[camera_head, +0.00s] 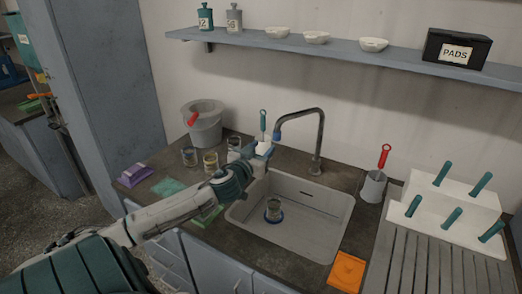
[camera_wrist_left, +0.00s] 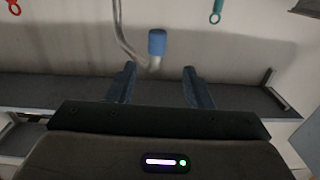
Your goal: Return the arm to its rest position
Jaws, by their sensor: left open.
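My left arm reaches in from the lower left in the head view, stretched over the counter. My left gripper (camera_head: 267,148) is above the back left edge of the sink, close to the faucet. In the left wrist view the two fingers of the gripper (camera_wrist_left: 158,86) stand apart with nothing seen between them. The grey faucet (camera_head: 321,135) has a blue tip, and the tip (camera_wrist_left: 157,43) shows just beyond the fingers in the wrist view. I cannot tell whether the gripper touches it. My right gripper is not in view.
The sink (camera_head: 318,222) holds a glass beaker (camera_head: 273,206) on a blue base. Glass beakers and a grey bucket (camera_head: 204,128) stand left of the gripper. A cup (camera_head: 373,187) with a red-handled tool, an orange pad (camera_head: 346,271) and a drying rack (camera_head: 450,205) are to the right.

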